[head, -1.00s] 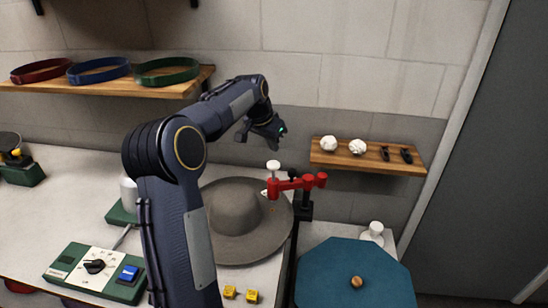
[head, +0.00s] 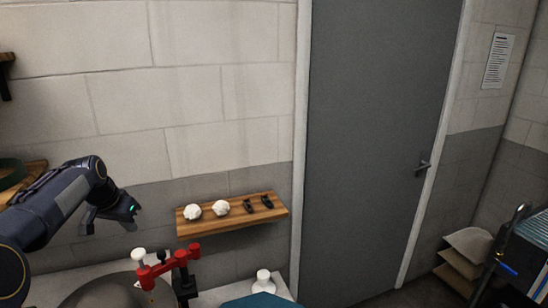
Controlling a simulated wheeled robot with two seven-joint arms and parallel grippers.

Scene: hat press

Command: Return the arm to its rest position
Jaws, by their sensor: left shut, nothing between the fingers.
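My left arm comes in from the left edge. Its gripper (head: 110,216), dark with a small green light, hangs in the air in front of the wall. It is shut and empty, above the red clamp-like arm (head: 168,266) and the grey hat (head: 108,294), apart from both. Only the upper part of the hat shows at the bottom edge. My right gripper is not in view.
A small wooden shelf (head: 236,224) with white lumps and dark small items is right of my gripper. A white knob-like object (head: 264,281) and a teal surface (head: 262,300) are at the bottom. A grey door (head: 375,150) and stacked sacks (head: 465,255) stand farther right.

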